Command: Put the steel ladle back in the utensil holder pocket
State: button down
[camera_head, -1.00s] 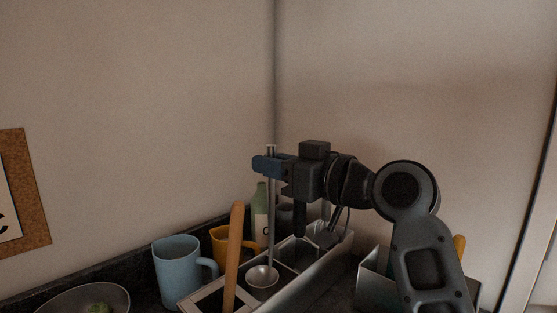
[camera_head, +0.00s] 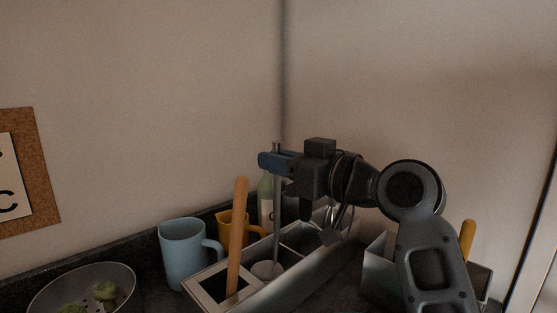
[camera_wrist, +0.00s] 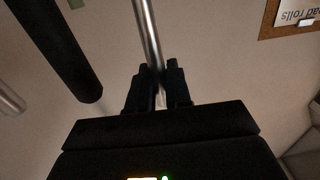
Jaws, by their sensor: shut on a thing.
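The steel ladle hangs upright with its thin handle (camera_head: 277,205) in my gripper (camera_head: 275,161) and its round bowl (camera_head: 266,270) at the bottom. The bowl is at the opening of the middle pocket of the grey utensil holder (camera_head: 313,272); its exact depth in the pocket is hard to tell. In the wrist view, my gripper's dark fingers (camera_wrist: 157,88) are shut on the steel handle (camera_wrist: 147,35). The ladle's bowl is out of the wrist view.
A wooden handle (camera_head: 237,235) stands in the holder's near left pocket. Other utensils (camera_head: 333,230) stand in its far pocket. A blue mug (camera_head: 184,255), a yellow mug (camera_head: 232,227) and a green bottle (camera_head: 266,205) stand left and behind. A colander (camera_head: 120,275) is lower left.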

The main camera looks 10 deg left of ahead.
jog(key=shift+f+b, duration=0.8)
jog(key=shift+f, duration=0.3)
jog(key=c, duration=1)
grip_release()
